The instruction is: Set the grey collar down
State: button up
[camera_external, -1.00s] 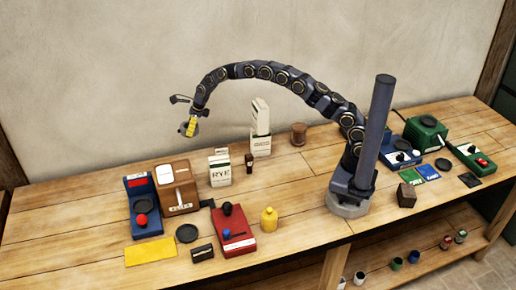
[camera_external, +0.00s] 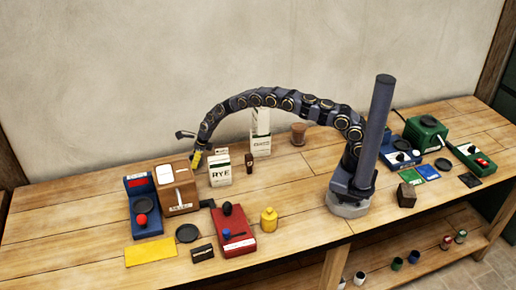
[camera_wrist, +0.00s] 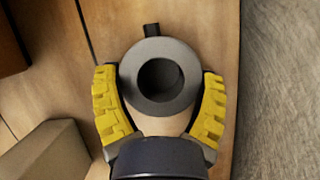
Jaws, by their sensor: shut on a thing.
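The grey collar (camera_wrist: 160,49) is a thick ring with a dark round hole, seen from above in the wrist view. My gripper (camera_wrist: 159,76) has its yellow-padded fingers on the collar's left and right sides and is shut on it. In the external view my gripper (camera_external: 197,160) is low near the back of the bench, behind the brown box's right edge and left of the RYE bag. The collar cannot be made out there. A small dark block (camera_wrist: 152,30) shows at the collar's far edge. I cannot tell whether the collar touches the wood.
The brown box (camera_external: 177,188) and white RYE bag (camera_external: 220,173) stand close to my gripper. A tall pale carton (camera_external: 261,140) is farther right. A blue device (camera_external: 142,208), red device (camera_external: 233,230) and yellow jar (camera_external: 269,220) stand nearer the front. The wall is close behind.

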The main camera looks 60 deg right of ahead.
jog(key=shift+f, duration=0.15)
jog(key=o, duration=1.1)
jog(key=shift+c, duration=0.2)
jog(key=v, duration=1.2)
jog(key=s+a+r+n+g, duration=0.1)
jog(key=s+r+n+g, duration=0.2)
jog(key=s+r+n, duration=1.4)
jog(key=s+d+r+n+g+h, duration=0.1)
jog(key=s+n, duration=0.5)
jog(key=s, duration=0.8)
jog(key=s+d+r+n+g+h, duration=0.1)
jog(key=s+d+n, duration=0.3)
jog(key=s, duration=1.1)
jog(key=n, duration=0.3)
jog(key=shift+d+g, duration=0.2)
jog(key=shift+g, duration=0.2)
